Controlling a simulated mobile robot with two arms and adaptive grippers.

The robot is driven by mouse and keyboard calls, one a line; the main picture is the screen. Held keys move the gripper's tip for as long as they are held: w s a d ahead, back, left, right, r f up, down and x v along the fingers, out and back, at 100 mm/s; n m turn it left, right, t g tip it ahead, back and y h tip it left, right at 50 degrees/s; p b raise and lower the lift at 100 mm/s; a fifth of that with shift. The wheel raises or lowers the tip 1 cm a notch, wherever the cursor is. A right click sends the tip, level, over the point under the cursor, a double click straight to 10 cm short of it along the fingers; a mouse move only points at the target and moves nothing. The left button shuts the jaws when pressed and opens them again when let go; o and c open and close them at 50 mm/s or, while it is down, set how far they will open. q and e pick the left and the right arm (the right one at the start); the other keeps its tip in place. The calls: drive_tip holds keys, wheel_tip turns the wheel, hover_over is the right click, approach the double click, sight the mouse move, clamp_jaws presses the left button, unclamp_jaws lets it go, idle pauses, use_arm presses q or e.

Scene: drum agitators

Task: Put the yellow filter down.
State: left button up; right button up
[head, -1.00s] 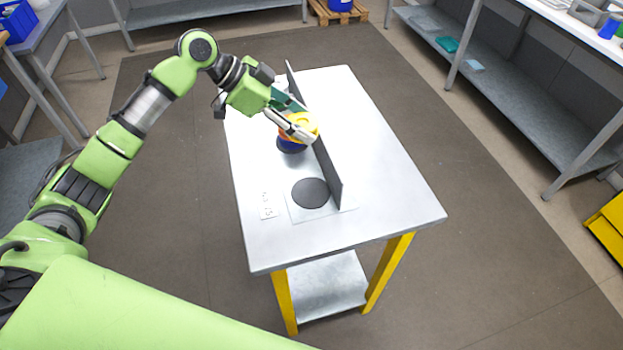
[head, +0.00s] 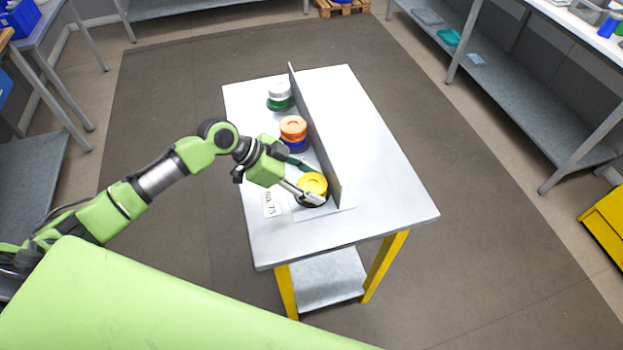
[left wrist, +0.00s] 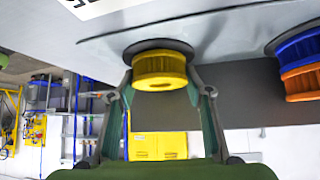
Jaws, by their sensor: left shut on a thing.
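The yellow filter (head: 312,184) is at the near black disc on the table, beside the upright grey divider. My left gripper (head: 310,191) is shut on the yellow filter, with a finger on each side of it. In the left wrist view the yellow filter (left wrist: 160,68) sits between the fingertips of my left gripper (left wrist: 162,84), right against the dark disc (left wrist: 158,46). I cannot tell whether it bears fully on the disc. My right gripper is not in view.
An orange filter (head: 293,125) on a blue one (head: 295,144) stands farther back along the divider (head: 318,140). A white piece over a green one (head: 280,102) stands at the far end. A printed label (head: 268,204) lies left of the disc. The table (head: 385,170) right of the divider is clear.

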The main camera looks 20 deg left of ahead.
use_arm(q)
drive_tip(key=o, duration=0.6)
drive_tip(key=shift+f, duration=0.15)
drive_tip(key=o, duration=0.4)
drive_tip(key=shift+b+v, duration=1.45)
drive_tip(key=shift+v, duration=4.65)
drive_tip(key=shift+w, duration=0.1)
